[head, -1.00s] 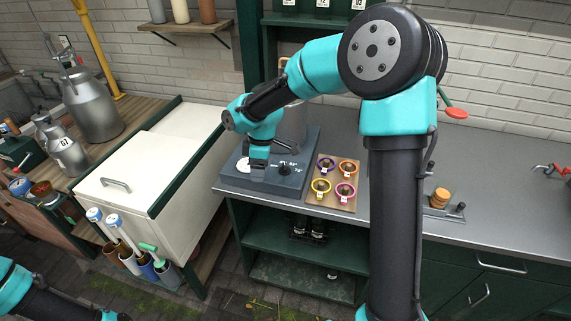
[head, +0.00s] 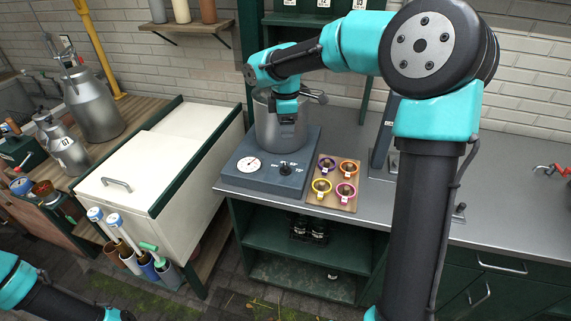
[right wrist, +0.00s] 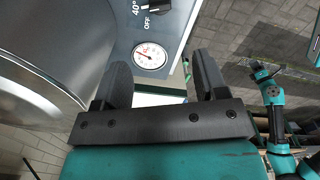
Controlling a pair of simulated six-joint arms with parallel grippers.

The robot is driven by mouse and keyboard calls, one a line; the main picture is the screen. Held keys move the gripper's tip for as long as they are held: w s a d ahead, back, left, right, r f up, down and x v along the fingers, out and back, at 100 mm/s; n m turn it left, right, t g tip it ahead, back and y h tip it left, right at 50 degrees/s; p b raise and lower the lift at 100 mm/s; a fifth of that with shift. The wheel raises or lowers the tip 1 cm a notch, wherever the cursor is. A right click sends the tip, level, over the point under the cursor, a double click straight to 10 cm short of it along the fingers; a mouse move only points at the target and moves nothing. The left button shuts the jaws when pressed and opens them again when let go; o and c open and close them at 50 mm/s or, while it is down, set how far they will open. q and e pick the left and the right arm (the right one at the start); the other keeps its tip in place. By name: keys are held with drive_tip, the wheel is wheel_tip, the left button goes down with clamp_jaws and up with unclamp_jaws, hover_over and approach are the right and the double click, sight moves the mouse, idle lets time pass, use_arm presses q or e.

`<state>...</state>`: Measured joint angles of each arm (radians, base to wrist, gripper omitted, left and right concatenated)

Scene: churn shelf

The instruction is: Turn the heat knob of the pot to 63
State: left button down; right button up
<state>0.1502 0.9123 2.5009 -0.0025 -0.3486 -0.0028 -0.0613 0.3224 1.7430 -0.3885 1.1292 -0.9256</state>
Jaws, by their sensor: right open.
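The metal pot (head: 279,132) stands on a blue-grey base unit (head: 262,182) on the counter. The black heat knob (head: 285,169) is on the base's front right, with small temperature marks around it. Its exact setting is too small to read. A round white dial gauge (head: 248,164) sits left of it. My right gripper (head: 287,117) is open and empty, in front of the pot and above the knob. In the right wrist view the knob (right wrist: 158,6) is at the top edge, with "40°" and "OFF" beside it, beyond the open fingers (right wrist: 160,70). My left gripper is not clearly shown.
A wooden board (head: 332,196) with several coloured rings lies right of the base. A white cabinet (head: 150,170) stands to the left, with brushes in holders (head: 130,250) on its front. The counter further right is partly hidden by my right arm.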

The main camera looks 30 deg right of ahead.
sight(285, 166)
wheel_tip(285, 166, down, 15)
drive_tip(key=shift+f, duration=0.1)
idle(0.4)
drive_tip(key=shift+c, duration=0.4)
drive_tip(key=c, duration=0.8)
drive_tip(key=shift+c, duration=0.2)
drive_tip(key=shift+m, duration=0.5)
drive_tip(key=m, duration=0.7)
drive_tip(key=shift+m, duration=0.4)
